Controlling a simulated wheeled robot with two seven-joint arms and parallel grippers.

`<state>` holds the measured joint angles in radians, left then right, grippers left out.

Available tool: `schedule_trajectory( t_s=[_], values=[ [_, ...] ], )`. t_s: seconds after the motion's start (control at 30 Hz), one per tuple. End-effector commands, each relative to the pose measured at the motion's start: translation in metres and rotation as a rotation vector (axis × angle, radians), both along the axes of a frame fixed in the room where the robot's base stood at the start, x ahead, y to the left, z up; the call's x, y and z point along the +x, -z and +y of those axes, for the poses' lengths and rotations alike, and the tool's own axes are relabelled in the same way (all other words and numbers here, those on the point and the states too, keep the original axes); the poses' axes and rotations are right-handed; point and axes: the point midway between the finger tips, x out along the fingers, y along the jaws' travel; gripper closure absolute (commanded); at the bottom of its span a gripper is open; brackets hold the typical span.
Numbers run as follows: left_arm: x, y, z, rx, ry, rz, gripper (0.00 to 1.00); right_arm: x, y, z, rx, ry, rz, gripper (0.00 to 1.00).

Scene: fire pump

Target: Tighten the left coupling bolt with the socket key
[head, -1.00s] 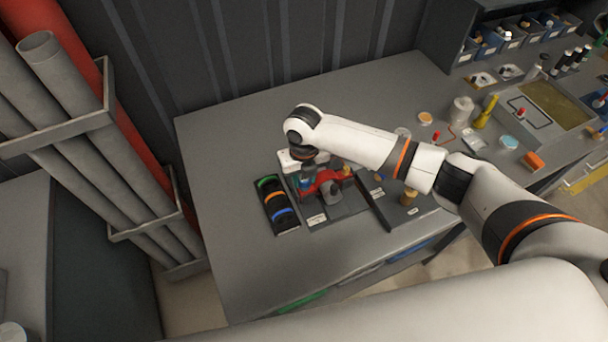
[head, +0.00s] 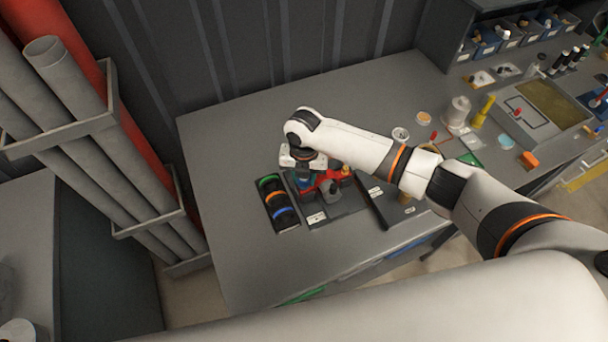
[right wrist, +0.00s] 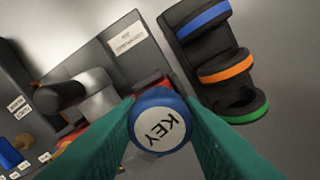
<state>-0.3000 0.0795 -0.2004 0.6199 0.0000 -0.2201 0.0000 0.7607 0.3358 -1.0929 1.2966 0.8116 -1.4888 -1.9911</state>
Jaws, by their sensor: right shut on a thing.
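The socket key (right wrist: 160,122) shows in the right wrist view as a round blue-rimmed cap with a white face marked KEY. My right gripper (right wrist: 160,125) is shut on it, with one teal finger on each side. In the head view my right gripper (head: 304,172) points down over the left part of the red pump (head: 331,182) on its dark base. The cap and my fingers hide the key's lower end and the left coupling bolt, so I cannot tell whether they touch. My left gripper is not in view.
A black rack (head: 278,205) with green, orange and blue rings stands left of the pump. A dark tray (head: 391,209) lies to its right. Small parts and a yellow bottle (head: 483,110) stand farther right. The bench's left part (head: 225,150) is clear.

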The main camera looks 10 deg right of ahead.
Motion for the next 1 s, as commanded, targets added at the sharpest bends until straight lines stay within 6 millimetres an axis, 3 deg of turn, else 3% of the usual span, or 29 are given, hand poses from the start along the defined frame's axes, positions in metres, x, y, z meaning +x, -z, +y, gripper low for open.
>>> schedule_trajectory(
  t_s=[0.23,1.0],
  values=[
    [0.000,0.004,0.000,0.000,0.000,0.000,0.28,0.000,0.000,0.000,0.000,-0.129,0.000,0.90],
    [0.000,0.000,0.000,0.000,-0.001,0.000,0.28,0.000,-0.030,0.000,0.001,-0.129,0.000,0.90]
  ],
)
